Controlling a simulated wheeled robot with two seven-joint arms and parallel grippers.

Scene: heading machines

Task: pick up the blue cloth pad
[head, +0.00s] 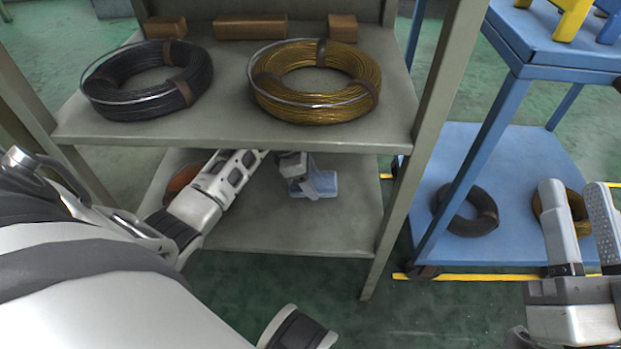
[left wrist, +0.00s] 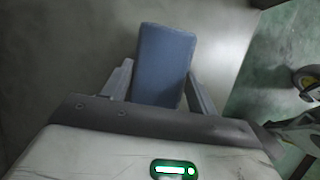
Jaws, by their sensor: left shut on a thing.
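The blue cloth pad (head: 320,184) shows on the lower shelf level, under the upper shelf. It also shows as a blue-grey block in the left wrist view (left wrist: 165,58), between the two fingers. My left gripper (head: 300,172) reaches in under the upper shelf and is shut on the pad. It also shows in the left wrist view (left wrist: 160,82). The head view does not show clearly whether the pad touches the shelf. My right gripper (head: 578,200) is at the right edge of the head view, its fingers apart and empty.
The upper shelf (head: 230,122) holds a black coil (head: 135,72), a brass-coloured coil (head: 325,62) and several brown blocks. The lower shelf (head: 330,225) is bare at the front. Shelf posts stand close by. A blue cart (head: 500,150) with two coils is on the right.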

